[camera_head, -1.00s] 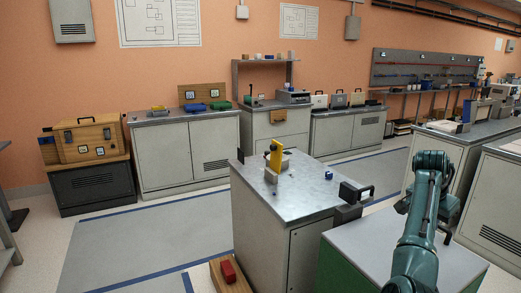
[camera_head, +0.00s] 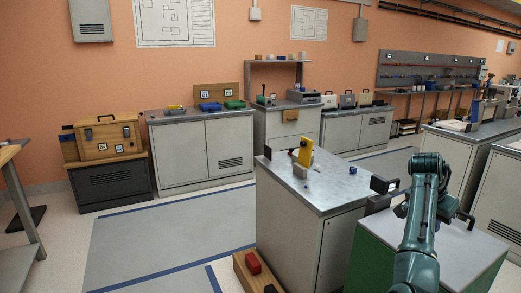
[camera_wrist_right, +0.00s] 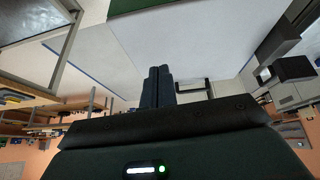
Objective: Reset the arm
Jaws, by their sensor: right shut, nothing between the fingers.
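My right arm, teal, rises at the lower right of the head view and folds at a joint near the top; its fingers cannot be made out there. In the right wrist view my right gripper (camera_wrist_right: 157,87) has its two dark fingers together, with nothing between them. My left gripper is in neither view. On the grey-topped cabinet (camera_head: 335,187) in the middle stands a yellow upright piece (camera_head: 306,152) beside small grey blocks, with a small blue item (camera_head: 353,170) to its right.
A green cabinet with a pale top (camera_head: 463,262) stands under my right arm. A red object (camera_head: 253,263) lies on a wooden box by the middle cabinet's foot. A wooden case (camera_head: 104,138) sits at the left. Blue-lined grey floor (camera_head: 170,235) lies clear at the left.

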